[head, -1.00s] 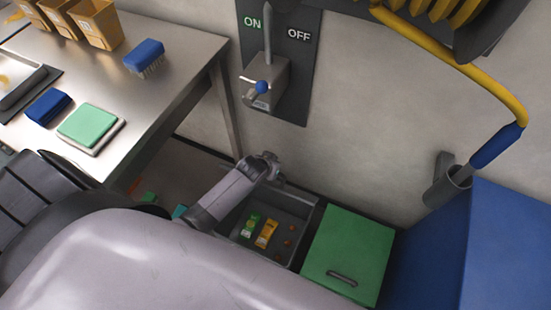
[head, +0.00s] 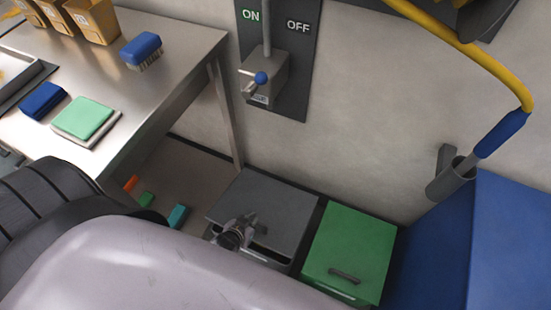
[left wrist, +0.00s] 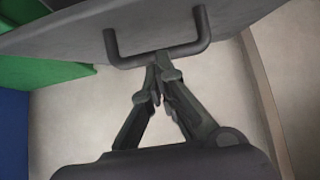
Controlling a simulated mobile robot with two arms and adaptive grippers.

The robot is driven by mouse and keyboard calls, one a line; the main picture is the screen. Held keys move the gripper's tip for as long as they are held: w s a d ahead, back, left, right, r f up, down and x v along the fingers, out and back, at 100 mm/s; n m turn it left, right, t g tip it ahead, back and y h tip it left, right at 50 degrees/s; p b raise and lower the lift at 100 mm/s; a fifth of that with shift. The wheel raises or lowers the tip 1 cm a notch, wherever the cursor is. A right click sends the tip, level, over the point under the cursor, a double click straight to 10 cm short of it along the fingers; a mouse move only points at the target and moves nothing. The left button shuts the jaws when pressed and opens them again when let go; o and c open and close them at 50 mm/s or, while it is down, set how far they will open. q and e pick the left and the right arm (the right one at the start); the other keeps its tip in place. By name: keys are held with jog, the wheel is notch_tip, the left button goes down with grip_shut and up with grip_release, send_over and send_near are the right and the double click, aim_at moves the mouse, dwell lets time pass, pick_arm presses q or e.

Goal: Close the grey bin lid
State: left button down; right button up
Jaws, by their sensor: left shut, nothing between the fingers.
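The grey bin lid (head: 275,204) lies over the grey bin (head: 272,259) in the head view and hides its inside. I cannot tell whether its front edge rests fully on the rim. The lid's dark bar handle (left wrist: 157,57) shows near the top of the left wrist view, on the grey lid (left wrist: 190,22). My left gripper (head: 246,222) is at the lid's front part, beside the handle. In the left wrist view its fingertips (left wrist: 157,78) are together and empty, just below the handle; contact is unclear. My right gripper is not in view.
A green bin (head: 349,250) with a shut lid stands right of the grey one, and a large blue box (head: 510,240) beyond it. A steel table (head: 165,75) is at left. Small coloured items, including a teal block (head: 178,216), lie on the floor.

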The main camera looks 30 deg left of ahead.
pick_arm(q)
jog(key=shift+s+f+b, duration=0.2)
jog(key=shift+s+f, duration=0.15)
jog(key=shift+f, duration=0.25)
jog(key=shift+s+f+b, duration=0.15)
jog(key=shift+s+f, duration=0.15)
jog(key=shift+f, duration=0.25)
jog(key=shift+r, duration=0.1)
